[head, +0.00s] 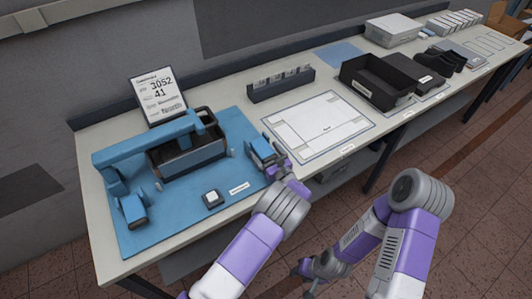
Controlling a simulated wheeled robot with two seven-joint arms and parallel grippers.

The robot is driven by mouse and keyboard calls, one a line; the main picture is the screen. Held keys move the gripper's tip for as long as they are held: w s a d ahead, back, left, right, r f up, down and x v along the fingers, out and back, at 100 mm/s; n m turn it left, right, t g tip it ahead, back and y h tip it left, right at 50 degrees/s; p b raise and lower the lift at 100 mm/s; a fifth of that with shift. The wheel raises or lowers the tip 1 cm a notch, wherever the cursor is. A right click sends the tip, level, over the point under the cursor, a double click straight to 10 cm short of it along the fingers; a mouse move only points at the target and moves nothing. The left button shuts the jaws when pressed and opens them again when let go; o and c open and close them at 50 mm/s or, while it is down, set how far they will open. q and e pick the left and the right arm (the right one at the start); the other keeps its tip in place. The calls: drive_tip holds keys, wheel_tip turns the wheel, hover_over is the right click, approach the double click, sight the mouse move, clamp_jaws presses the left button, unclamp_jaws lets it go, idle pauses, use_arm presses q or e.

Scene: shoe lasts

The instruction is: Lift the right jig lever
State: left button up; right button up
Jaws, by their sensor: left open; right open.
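The blue jig (148,144) stands on a blue mat (175,222) at the left of the table. My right gripper (306,272) is open and empty, low in front of the table, away from the jig.
A small dark block with a white top (212,199) and a white label lie on the mat. A sign (158,95) stands behind the jig. A white marked sheet (318,125), a dark rack (281,84) and black trays (375,83) lie to the right.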

use_arm(q)
drive_tip(key=c, duration=1.4)
